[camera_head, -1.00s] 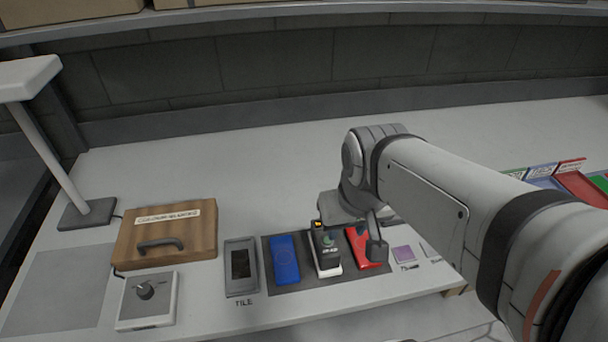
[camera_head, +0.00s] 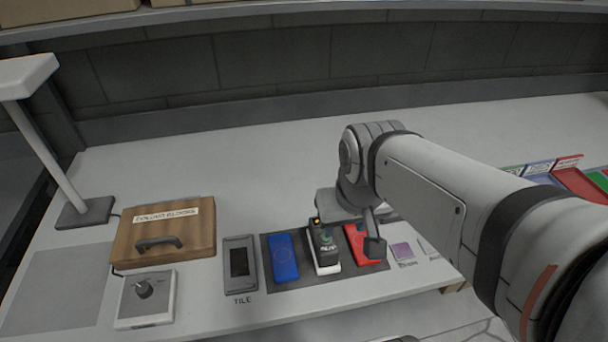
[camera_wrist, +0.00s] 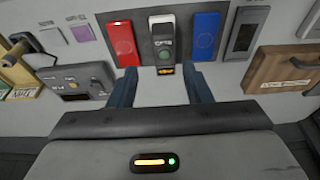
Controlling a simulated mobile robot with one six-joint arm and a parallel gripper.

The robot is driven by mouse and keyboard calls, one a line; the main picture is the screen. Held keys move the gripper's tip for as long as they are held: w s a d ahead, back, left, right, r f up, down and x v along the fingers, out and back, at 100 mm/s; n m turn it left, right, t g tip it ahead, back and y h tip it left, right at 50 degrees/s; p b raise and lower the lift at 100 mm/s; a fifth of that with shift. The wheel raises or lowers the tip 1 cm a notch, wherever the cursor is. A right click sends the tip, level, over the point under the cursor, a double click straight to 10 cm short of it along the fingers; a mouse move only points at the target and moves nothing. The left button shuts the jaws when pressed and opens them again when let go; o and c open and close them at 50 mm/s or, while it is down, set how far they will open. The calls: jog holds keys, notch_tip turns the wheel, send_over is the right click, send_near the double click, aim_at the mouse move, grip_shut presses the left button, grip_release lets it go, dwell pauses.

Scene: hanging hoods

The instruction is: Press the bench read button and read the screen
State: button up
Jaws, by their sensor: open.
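A handheld meter (camera_head: 326,262) with a white lower body and dark head stands between a blue pad (camera_head: 283,258) and a red pad (camera_head: 357,240). In the wrist view, the meter (camera_wrist: 161,21) shows a green round button (camera_wrist: 165,57) and a small lit orange screen (camera_wrist: 165,71); its characters are too small to read. My gripper (camera_wrist: 160,88) is open and empty, its fingertips just short of the meter's screen end. In the head view, my wrist partly covers the red pad. A dark grey box (camera_wrist: 75,85) with a small display lies left of the fingers in the wrist view.
A wooden box (camera_head: 165,228) with a handle, a dial unit (camera_head: 146,298) and a framed tile (camera_head: 240,265) stand left of the meter. A lamp (camera_head: 84,212) is at the far left. Coloured trays (camera_head: 575,180) are at right. The bench behind is clear.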

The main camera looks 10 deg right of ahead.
grip_shut()
dwell(1.3)
